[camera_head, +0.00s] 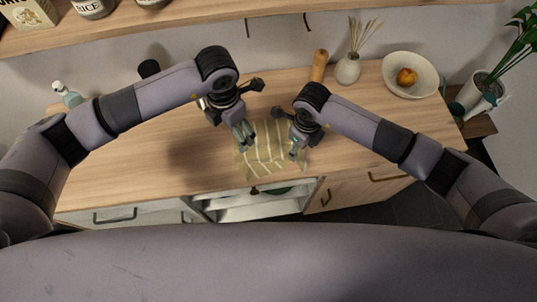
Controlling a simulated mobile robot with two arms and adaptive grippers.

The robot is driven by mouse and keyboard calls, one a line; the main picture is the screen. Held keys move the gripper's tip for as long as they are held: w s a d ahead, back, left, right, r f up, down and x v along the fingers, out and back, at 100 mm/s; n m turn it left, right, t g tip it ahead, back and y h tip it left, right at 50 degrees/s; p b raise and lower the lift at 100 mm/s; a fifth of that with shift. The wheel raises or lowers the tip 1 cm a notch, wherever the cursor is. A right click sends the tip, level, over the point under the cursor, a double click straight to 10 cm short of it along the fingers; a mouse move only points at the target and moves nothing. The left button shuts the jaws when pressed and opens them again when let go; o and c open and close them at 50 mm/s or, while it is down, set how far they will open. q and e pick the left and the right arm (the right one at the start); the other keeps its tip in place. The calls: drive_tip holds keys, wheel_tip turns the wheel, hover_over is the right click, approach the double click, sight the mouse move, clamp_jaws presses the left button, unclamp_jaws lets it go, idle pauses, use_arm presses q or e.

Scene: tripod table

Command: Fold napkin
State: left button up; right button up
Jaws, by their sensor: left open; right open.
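A pale green napkin with white stripes (266,150) lies on the wooden counter (150,165), close to its front edge. It looks spread out, but whether any part is folded I cannot tell. My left gripper (245,142) is open over the napkin's left side. My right gripper (296,150) is open over its right side. Whether the fingertips touch the cloth is not clear. The grippers hide parts of the napkin's left and right edges.
Behind stand a wooden pepper mill (319,66), a vase with dry stems (348,68) and a white bowl (425,76) with an orange fruit (407,77). A soap bottle (68,95) is at the far left. An open drawer or compartment (255,205) lies below the counter's front edge.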

drive_tip(key=shift+o, duration=0.5)
drive_tip(key=o, duration=0.6)
drive_tip(key=shift+r, duration=2.75)
